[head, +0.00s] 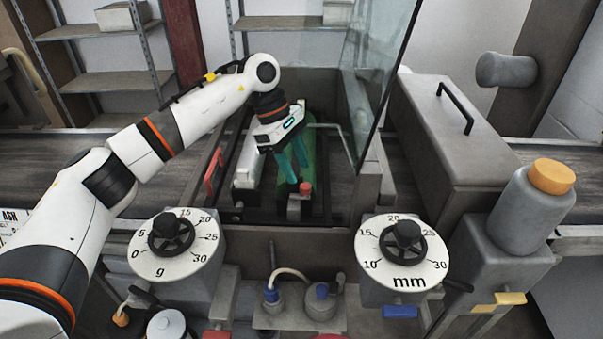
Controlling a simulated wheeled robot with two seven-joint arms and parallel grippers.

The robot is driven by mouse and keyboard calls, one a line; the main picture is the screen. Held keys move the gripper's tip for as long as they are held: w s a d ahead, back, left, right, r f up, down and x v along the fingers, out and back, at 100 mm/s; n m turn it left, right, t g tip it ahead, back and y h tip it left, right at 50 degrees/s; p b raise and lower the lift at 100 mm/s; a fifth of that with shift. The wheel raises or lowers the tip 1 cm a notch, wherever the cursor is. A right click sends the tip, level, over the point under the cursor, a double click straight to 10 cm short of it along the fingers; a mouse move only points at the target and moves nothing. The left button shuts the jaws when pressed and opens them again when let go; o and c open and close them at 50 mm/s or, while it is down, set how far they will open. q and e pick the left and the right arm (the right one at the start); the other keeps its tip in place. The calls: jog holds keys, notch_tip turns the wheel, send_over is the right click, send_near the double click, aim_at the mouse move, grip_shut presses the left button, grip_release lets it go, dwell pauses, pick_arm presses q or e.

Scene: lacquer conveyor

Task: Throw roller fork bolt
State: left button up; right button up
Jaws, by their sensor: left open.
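My left gripper (297,174) reaches from the left into the machine bay with its teal fingers pointing down. Its fingers are apart and nothing shows between them. A small red-capped knob (306,188) on a grey block stands just below and right of the fingertips; I cannot tell whether they touch it. A red lever (213,172) stands at the left side of the bay. I cannot tell for sure which of these is the roller fork bolt. A green roller (309,155) lies behind the fingers, partly hidden by them. My right gripper is not in view.
A clear panel (378,75) stands tilted to the right of the bay. Two dials, grams (150,262) and millimetres (430,262), stand in front. A grey housing (450,130) and an orange-capped canister (525,210) are at the right. A conveyor belt (50,165) runs at the left.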

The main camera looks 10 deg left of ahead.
aim_at(304, 185)
pick_arm(q)
jog(key=shift+p+x, duration=0.4)
jog(key=shift+x, duration=1.55)
